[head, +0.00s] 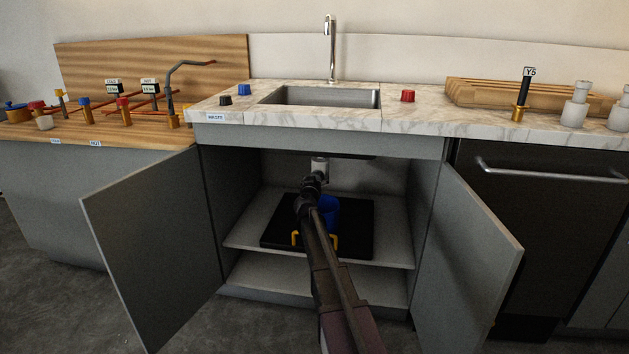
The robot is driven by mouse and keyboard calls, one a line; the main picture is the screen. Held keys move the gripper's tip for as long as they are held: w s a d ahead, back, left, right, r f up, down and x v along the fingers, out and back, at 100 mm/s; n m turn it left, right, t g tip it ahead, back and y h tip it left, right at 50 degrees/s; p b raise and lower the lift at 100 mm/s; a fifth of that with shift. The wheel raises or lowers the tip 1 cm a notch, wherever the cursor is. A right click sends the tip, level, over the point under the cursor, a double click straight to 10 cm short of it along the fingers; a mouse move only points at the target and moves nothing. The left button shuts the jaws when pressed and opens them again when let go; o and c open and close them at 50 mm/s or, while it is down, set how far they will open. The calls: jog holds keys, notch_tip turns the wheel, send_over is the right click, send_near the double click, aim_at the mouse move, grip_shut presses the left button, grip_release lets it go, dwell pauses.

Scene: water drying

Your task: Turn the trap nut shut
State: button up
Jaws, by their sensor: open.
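Under the sink, in the open cabinet, a short pale drain fitting (319,164) hangs below the basin. I cannot make out the trap nut as a separate part at this size. My gripper (318,178) is at the end of my dark arm, directly below the fitting in the picture, and it is open. Its fingers are small and dark, so I cannot tell whether they are around the fitting or only beside it. My arm and wrist hide whatever is right behind them.
A blue bucket (329,213) stands behind my arm on a black mat (362,226) on the cabinet shelf (245,232). Yellow parts show beside my arm. The open left door (145,245) and right door (472,245) flank my arm. The sink (330,97) is above.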

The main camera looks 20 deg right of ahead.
jog(key=shift+w, duration=0.1)
jog(key=c, duration=1.2)
jog(key=shift+o, duration=0.2)
jog(key=shift+a, duration=0.15)
